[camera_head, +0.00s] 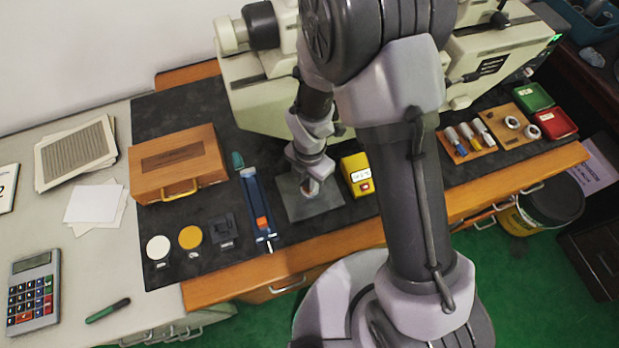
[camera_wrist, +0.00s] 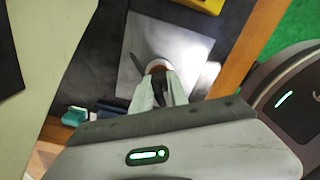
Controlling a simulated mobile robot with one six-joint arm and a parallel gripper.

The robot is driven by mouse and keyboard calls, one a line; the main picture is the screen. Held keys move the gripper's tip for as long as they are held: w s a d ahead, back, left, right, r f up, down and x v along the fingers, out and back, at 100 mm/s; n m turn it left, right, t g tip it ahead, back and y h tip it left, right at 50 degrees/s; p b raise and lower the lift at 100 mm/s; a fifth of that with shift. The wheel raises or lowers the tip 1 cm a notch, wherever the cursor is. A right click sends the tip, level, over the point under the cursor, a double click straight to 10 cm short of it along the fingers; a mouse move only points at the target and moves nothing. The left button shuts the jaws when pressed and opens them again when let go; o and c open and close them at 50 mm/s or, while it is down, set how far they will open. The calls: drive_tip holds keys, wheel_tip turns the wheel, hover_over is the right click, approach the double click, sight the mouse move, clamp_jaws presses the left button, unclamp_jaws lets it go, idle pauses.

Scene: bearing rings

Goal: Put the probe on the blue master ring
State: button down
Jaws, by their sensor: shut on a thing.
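My gripper (camera_head: 310,180) is low over a grey square plate (camera_head: 300,208) on the dark bench mat. In the wrist view, my gripper (camera_wrist: 160,78) is shut on a small part with a pale top and an orange-red edge (camera_wrist: 157,65). The fingers hide most of this part, so I cannot tell for sure that it is the probe. It is over the plate (camera_wrist: 132,75); I cannot tell whether it touches. I cannot make out a blue master ring; my gripper and arm cover part of the plate and bench.
A yellow box with a display (camera_head: 357,175) stands just right of the plate. A blue rail with an orange block (camera_head: 258,212) lies to the left, near a wooden case (camera_head: 176,168). White (camera_head: 158,247) and yellow (camera_head: 190,237) discs lie further left. A large machine (camera_head: 265,100) stands behind.

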drive_tip(key=shift+f, duration=0.3)
idle(0.7)
drive_tip(key=c, duration=1.2)
unclamp_jaws()
wheel_tip(320, 180, up, 9)
drive_tip(key=p, duration=0.6)
drive_tip(key=shift+f+p, duration=0.1)
drive_tip(key=shift+p, duration=0.25)
drive_tip(key=shift+f, duration=0.1)
